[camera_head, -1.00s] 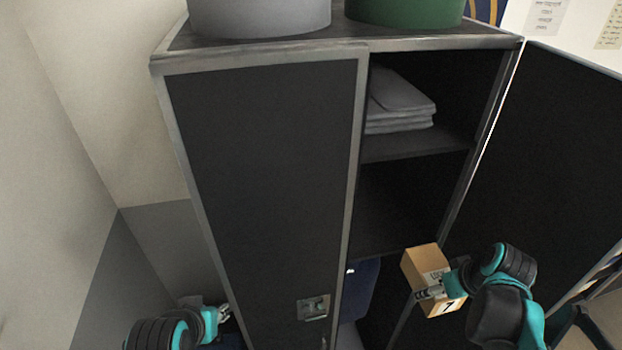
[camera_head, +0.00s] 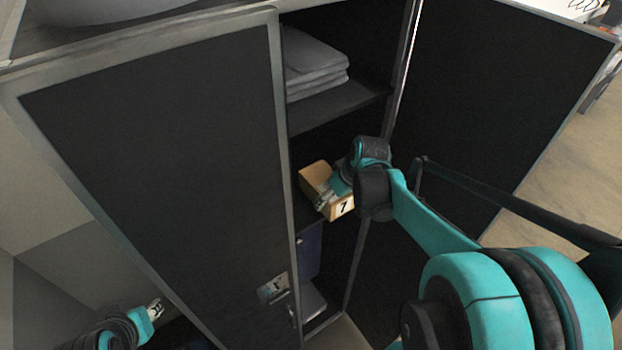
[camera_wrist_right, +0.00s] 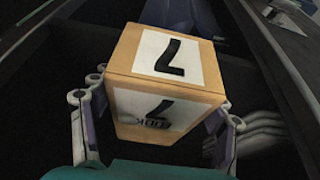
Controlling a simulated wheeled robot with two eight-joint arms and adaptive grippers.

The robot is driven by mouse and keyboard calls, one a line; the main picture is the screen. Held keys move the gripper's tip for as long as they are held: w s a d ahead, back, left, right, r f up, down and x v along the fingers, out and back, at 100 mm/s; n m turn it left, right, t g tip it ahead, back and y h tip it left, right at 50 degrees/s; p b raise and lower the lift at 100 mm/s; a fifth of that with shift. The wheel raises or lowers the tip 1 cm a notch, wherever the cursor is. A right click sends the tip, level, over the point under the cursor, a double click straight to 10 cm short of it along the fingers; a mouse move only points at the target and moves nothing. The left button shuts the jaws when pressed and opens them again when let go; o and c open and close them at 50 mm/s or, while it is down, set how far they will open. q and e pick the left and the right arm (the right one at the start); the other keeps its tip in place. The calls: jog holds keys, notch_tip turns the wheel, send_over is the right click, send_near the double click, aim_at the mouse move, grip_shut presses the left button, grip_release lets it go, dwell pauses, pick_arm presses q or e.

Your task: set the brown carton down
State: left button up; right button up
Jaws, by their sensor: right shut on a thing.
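The brown carton (camera_head: 314,178) is a small box with a white label that bears a black numeral. My right gripper (camera_head: 328,192) is shut on it in the head view, at the open right side of the wardrobe, level with the middle compartment. In the right wrist view the carton (camera_wrist_right: 165,85) sits between the two fingers of my right gripper (camera_wrist_right: 160,125), and two labelled faces show. I cannot tell whether the carton touches a shelf. My left gripper (camera_head: 155,308) is low at the left, in front of the closed left door; its fingers are too small to read.
The wardrobe's left door (camera_head: 160,150) is closed, with a latch plate (camera_head: 272,288). The right door (camera_head: 500,90) stands wide open. Folded grey cloth (camera_head: 316,68) lies on the upper shelf (camera_head: 340,105). Something dark blue (camera_head: 310,255) hangs below the middle compartment.

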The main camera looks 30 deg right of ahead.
aim_at(314, 177)
jog(key=w, duration=0.4)
jog(key=shift+a, duration=0.3)
jog(key=shift+w+a, duration=0.1)
jog(key=shift+w, duration=0.45)
jog(key=w, duration=0.2)
jog(key=w+p, duration=0.1)
jog(key=w, duration=0.1)
jog(key=shift+a, duration=0.3)
jog(key=shift+f, duration=0.8)
jog(key=shift+s, duration=0.3)
jog(key=shift+f, duration=0.15)
jog(key=o, duration=1.4)
jog(key=shift+w, duration=0.15)
